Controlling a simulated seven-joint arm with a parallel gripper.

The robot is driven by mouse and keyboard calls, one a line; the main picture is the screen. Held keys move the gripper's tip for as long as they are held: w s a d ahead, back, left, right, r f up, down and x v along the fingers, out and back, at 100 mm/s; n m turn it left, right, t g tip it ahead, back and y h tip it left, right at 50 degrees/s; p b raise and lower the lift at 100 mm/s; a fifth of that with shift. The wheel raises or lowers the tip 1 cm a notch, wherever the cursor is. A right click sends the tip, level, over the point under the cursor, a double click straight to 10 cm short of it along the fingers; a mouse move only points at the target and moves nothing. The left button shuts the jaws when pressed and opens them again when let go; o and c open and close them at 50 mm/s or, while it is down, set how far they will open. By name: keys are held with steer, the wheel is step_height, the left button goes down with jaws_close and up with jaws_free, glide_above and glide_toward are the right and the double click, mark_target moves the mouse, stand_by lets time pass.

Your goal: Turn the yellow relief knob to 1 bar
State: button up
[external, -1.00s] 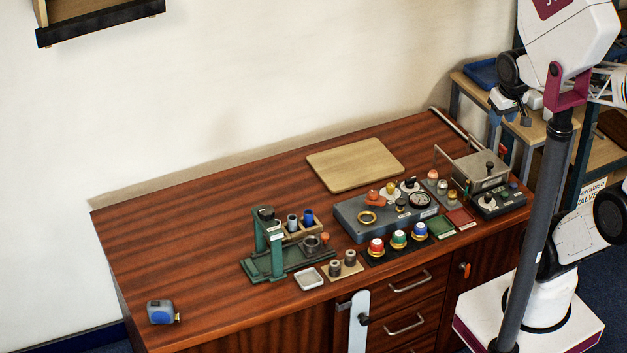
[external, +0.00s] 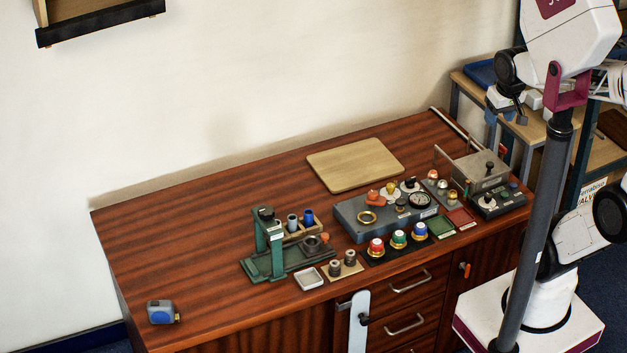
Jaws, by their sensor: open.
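A small yellow knob (external: 391,187) stands on a pale round dial at the back of the grey manifold block (external: 348,222); the dial's marks are too small to read. A round gauge (external: 420,200) with a white face sits at the right end of the block, and its reading is too small to tell. My gripper (external: 518,118) is open and empty, high at the right, well apart from the yellow knob. It is small and partly dark against the shelving behind it.
Red, green and blue-topped knobs (external: 398,238) stand in front of the block. A grey box with posts (external: 481,170) is to its right. A green press stand (external: 272,245) is to the left, a wooden board (external: 355,165) behind. The table's left part is mostly clear.

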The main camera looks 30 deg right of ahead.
steer(key=w+a+f+m+g+y, duration=0.1)
steer(key=w+a+f+m, duration=0.25)
steer(key=w, duration=0.55)
steer(key=m+g+y, duration=0.2)
steer(key=m+y, duration=0.1)
steer(key=m, duration=0.9)
glide_above(392, 184)
steer(key=d, duration=0.3)
step_height(392, 184, down, 25)
steer(key=shift+w, duration=0.3)
steer(key=shift+y, duration=0.3)
steer(key=shift+x, duration=3.85)
steer(key=shift+s+d, duration=0.1)
steer(key=shift+s, duration=0.05)
steer(key=shift+c, duration=0.3)
steer(key=c, duration=0.9)
steer(key=shift+n+g, duration=0.25)
steer(key=shift+g, duration=0.05)
